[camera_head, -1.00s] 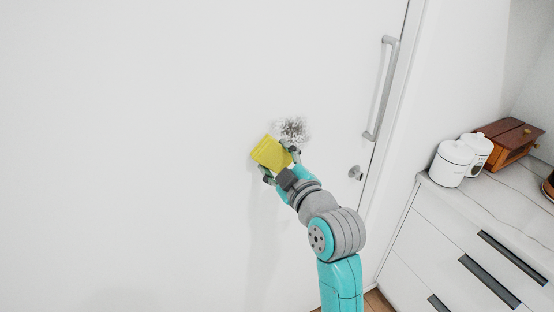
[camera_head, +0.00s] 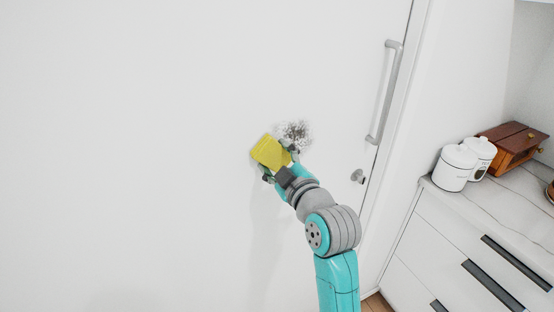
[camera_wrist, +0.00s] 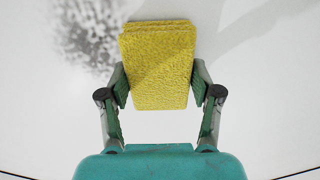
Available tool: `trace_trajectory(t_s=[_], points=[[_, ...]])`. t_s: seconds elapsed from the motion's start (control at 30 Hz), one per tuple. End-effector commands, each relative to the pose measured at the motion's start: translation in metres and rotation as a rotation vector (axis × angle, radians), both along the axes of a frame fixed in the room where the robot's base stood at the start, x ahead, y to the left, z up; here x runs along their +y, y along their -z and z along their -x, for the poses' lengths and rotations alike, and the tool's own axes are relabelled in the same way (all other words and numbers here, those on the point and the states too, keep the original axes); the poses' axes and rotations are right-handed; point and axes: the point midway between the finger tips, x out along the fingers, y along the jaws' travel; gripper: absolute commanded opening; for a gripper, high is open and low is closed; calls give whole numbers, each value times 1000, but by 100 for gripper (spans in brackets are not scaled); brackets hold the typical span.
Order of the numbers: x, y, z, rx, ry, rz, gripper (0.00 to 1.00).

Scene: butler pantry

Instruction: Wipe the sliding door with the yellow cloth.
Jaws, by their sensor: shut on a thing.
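The sliding door (camera_head: 130,150) is a large white panel with a grey vertical bar handle (camera_head: 386,92) near its right edge. A dark speckled smudge (camera_head: 296,133) is on the door; it also shows at the upper left of the wrist view (camera_wrist: 88,35). My gripper (camera_head: 279,164) is shut on the yellow cloth (camera_head: 270,152), a folded, rough-textured pad. In the wrist view the cloth (camera_wrist: 158,65) sits between both fingers (camera_wrist: 160,88). The cloth is just left of and below the smudge, close to the door. I cannot tell whether it touches the door.
A round knob lock (camera_head: 357,176) sits below the handle. To the right, a white drawer cabinet (camera_head: 450,235) with a marble top carries two white canisters (camera_head: 454,168) and a brown wooden box (camera_head: 512,147). The door left of my arm is clear.

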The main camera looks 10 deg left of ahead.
Motion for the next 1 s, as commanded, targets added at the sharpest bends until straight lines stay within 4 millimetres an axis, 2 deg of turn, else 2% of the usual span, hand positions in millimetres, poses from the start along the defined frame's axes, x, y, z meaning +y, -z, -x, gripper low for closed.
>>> trace_trajectory(t_s=[0.17, 0.63, 1.0], points=[[-2, 0, -2, 0, 1, 0, 36], [-31, 0, -19, 1, 1, -1, 36], [-43, 0, -27, 0, 1, 0, 36]])
